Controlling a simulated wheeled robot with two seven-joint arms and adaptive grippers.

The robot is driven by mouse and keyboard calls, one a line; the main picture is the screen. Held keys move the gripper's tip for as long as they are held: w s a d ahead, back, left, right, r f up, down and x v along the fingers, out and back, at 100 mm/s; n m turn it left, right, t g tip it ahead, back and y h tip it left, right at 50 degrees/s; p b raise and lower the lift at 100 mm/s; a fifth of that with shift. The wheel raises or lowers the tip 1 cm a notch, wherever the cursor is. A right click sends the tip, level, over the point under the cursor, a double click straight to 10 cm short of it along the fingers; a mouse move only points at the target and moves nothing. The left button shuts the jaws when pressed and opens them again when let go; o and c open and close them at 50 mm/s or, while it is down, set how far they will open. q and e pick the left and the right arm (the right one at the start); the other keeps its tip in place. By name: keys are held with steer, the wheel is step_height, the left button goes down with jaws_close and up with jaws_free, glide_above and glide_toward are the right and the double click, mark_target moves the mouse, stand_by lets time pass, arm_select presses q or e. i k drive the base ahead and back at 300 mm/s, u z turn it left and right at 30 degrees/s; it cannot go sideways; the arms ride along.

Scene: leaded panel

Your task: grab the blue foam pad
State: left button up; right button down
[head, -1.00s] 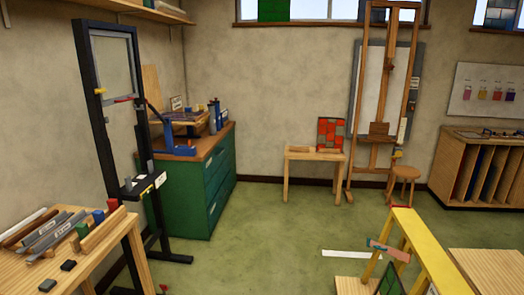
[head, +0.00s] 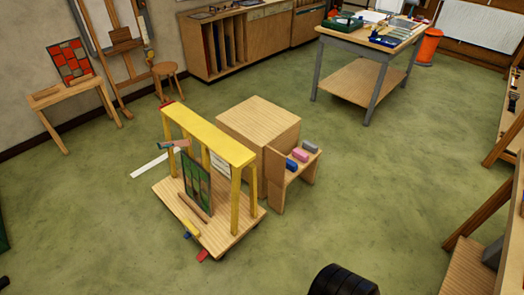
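A small blue block that looks like the blue foam pad (head: 291,164) lies at the near left end of a small wooden shelf stand (head: 309,170). Beside it, in a row on the same stand, lie a pink pad (head: 300,155) and a grey pad (head: 309,147). The blue pad appears unobstructed from above. Neither of my grippers can be made out in the head view.
A wooden box (head: 259,118) stands just behind the stand. Left of them, a wheeled wooden platform (head: 232,231) carries a yellow frame (head: 207,135) and a leaded panel (head: 196,182). Green floor (head: 400,190) is clear to the right. A workbench (head: 370,36) stands farther back.

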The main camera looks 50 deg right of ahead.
mark_target(291, 165)
steer(key=z, duration=2.3)
steer(key=k, duration=0.3)
steer(key=z, duration=0.6)
steer(key=i, duration=1.05)
steer(key=u, duration=0.9)
